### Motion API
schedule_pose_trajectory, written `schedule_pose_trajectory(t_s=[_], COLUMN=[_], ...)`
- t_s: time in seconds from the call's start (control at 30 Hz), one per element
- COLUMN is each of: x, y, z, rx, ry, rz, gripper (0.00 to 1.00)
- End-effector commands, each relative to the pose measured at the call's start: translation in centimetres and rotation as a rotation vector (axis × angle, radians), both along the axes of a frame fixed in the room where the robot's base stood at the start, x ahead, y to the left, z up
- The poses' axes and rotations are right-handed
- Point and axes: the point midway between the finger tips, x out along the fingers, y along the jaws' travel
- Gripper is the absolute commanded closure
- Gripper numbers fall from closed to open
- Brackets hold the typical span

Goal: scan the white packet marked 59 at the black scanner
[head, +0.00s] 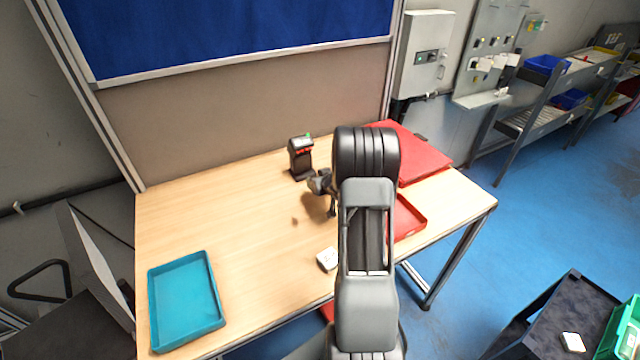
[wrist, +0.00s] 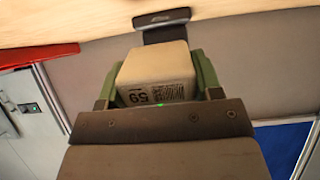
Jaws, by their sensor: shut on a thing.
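The white packet marked 59 (wrist: 155,66) is between the two green fingers of my gripper (wrist: 160,77) in the wrist view. My gripper is shut on it, and its printed label with a barcode faces the wrist camera, upside down. The black scanner (head: 300,160) stands upright on the table in the head view, with red on its front and a bit of green at its top. It also shows in the wrist view (wrist: 162,22), just past the packet; I cannot tell the gap. In the head view my arm hides the held packet.
Another small white packet (head: 327,259) lies near the table's front edge. A teal tray (head: 213,322) is at the left, a red tray (head: 409,232) at the right, and a larger red tray (head: 432,160) behind it. The left-middle of the table (head: 240,235) is clear.

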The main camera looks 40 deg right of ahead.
Motion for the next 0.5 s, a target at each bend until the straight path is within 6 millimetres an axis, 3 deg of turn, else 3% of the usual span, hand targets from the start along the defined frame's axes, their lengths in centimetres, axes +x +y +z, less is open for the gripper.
schedule_pose_trajectory(t_s=[0.27, 0.37, 0.5], x=[0.3, -0.6, -3.4], y=[0.1, 0.2, 0.5], z=[0.0, 1.0, 3.5], rx=[-0.001, 0.0, 0.001], ry=[-0.002, -0.002, -0.001], rz=[0.003, 0.0, -0.001], gripper=[0.69, 0.69, 0.69])
